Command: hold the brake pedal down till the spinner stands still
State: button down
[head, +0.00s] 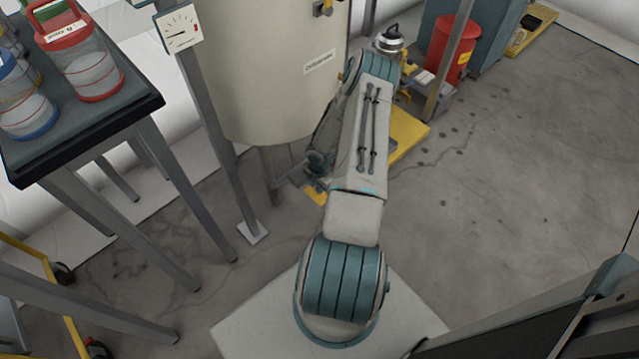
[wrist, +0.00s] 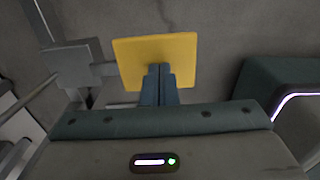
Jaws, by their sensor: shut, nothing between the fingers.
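The brake pedal is a yellow plate (wrist: 155,55), joined at its left to a grey block (wrist: 75,62) in the wrist view. In the head view the yellow pedal (head: 316,194) shows low near the floor, partly hidden by my arm. My gripper (wrist: 157,72) is shut and empty, its fingertips over the pedal's near part; I cannot tell whether they touch it or whether it is pressed down. A large cream drum (head: 265,75) on legs, perhaps the spinner, stands behind; a still frame does not show whether it turns.
A white dial gauge (head: 180,29) sits on a grey post (head: 215,130). A dark table (head: 80,130) with jars is at left. A red bin (head: 453,50) and a yellow platform (head: 408,132) stand behind my arm. The floor at right is clear.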

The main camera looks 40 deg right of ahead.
jog(key=shift+f, duration=0.2)
jog(key=shift+s+f+b, duration=0.2)
jog(key=shift+f+b, duration=0.25)
jog(key=shift+f, duration=0.15)
jog(key=shift+s+f+b, duration=0.2)
jog(key=shift+f+b, duration=0.2)
jog(key=shift+f, duration=0.2)
jog(key=shift+r, duration=0.1)
jog(key=shift+s, duration=0.15)
jog(key=shift+r, duration=0.1)
dwell(3.2)
jog(key=shift+r+p, duration=0.7)
jog(key=shift+p, duration=0.05)
jog(key=shift+w, duration=0.2)
